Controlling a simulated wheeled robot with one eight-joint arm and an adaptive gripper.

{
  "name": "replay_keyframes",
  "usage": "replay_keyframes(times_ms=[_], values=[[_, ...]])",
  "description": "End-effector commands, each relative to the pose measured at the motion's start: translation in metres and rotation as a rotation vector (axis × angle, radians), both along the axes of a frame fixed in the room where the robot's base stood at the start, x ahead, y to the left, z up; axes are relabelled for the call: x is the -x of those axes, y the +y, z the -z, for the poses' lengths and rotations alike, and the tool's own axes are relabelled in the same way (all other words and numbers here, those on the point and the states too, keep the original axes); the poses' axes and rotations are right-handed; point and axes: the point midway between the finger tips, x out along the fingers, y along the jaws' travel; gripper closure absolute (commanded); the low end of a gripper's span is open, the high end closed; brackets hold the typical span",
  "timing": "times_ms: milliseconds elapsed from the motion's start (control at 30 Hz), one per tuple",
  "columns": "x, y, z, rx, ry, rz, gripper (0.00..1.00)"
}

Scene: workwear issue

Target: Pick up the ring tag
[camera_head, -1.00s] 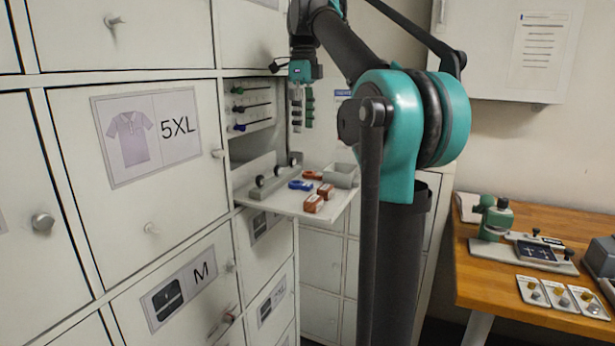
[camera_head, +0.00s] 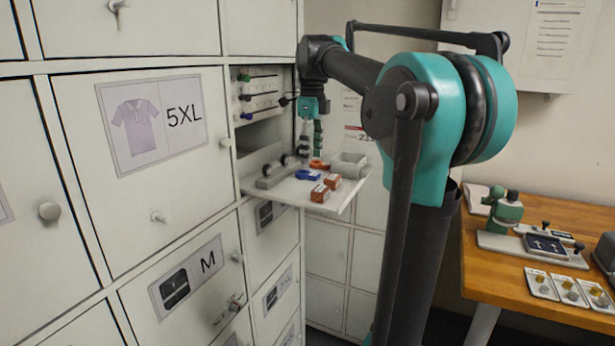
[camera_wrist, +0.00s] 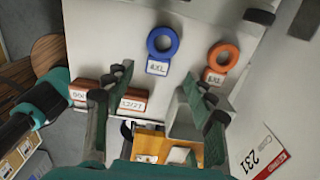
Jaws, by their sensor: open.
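A blue ring tag (camera_head: 307,175) with a small white label lies on the pull-out shelf (camera_head: 285,192). An orange ring tag (camera_head: 319,164) lies just behind it. In the wrist view the blue ring tag (camera_wrist: 163,60) is at top centre and the orange ring tag (camera_wrist: 215,76) is to its right; their label print is too small to read surely. My gripper (camera_head: 311,140) points down above the shelf near both tags. In the wrist view my gripper (camera_wrist: 158,80) has its fingers wide apart, with nothing between them, and both tags lie beyond the fingertips.
Orange-brown labelled blocks (camera_head: 320,193) lie on the shelf's front part. A grey open bin (camera_head: 350,163) stands at its right, and a grey holder with dark knobs (camera_head: 270,176) at its left. Locker doors flank the shelf; a wooden bench (camera_head: 500,285) is at right.

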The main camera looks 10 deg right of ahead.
Motion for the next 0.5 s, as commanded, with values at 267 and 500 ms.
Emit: replay_keyframes(times_ms=[267, 500], values=[[0.001, 0.002, 0.037, 0.0, 0.0, 0.0, 0.45], [0.001, 0.002, 0.049, 0.0, 0.0, 0.0, 0.45]])
